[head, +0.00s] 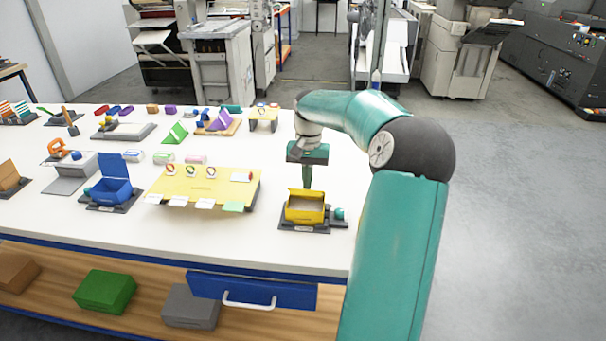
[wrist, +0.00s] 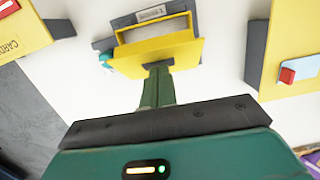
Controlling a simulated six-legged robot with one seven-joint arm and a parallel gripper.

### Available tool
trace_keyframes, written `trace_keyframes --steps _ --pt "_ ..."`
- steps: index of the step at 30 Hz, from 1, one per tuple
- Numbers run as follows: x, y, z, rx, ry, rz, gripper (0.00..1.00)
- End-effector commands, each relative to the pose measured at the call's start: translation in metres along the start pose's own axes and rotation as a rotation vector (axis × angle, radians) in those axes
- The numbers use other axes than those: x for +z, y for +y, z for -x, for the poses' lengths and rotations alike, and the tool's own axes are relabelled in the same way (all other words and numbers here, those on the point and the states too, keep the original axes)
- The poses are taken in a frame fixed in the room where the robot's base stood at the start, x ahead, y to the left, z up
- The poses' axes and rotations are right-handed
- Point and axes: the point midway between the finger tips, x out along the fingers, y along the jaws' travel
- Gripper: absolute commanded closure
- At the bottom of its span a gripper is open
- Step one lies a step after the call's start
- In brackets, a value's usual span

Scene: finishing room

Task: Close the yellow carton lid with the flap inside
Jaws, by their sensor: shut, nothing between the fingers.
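The yellow carton (head: 304,214) sits in a dark grey holder (head: 290,228) near the table's front edge. Its top is open, and its lid (head: 305,194) stands raised at the far side. In the wrist view the lid (wrist: 158,53) shows between my gripper and the carton's open top. The lid's flap cannot be made out clearly. My gripper (head: 307,184) is shut and empty, pointing down just behind the lid. In the wrist view its fingertips (wrist: 157,68) meet the lid's edge in the picture; I cannot tell whether they touch.
A teal knob (head: 339,213) is beside the carton. A yellow board (head: 190,185) with tags stands to the left, and an open blue carton (head: 112,189) is farther left. Another yellow panel (wrist: 22,30) shows at the wrist view's left. White tabletop (head: 275,160) around the carton is clear.

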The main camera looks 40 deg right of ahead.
Motion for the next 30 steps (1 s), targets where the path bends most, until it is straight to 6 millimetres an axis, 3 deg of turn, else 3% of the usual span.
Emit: trace_keyframes --steps 17,30 --pt "0.003 0.0 -0.002 0.0 -0.001 0.0 1.0" --pt "0.013 0.0 -0.014 0.001 -0.001 0.001 1.0"
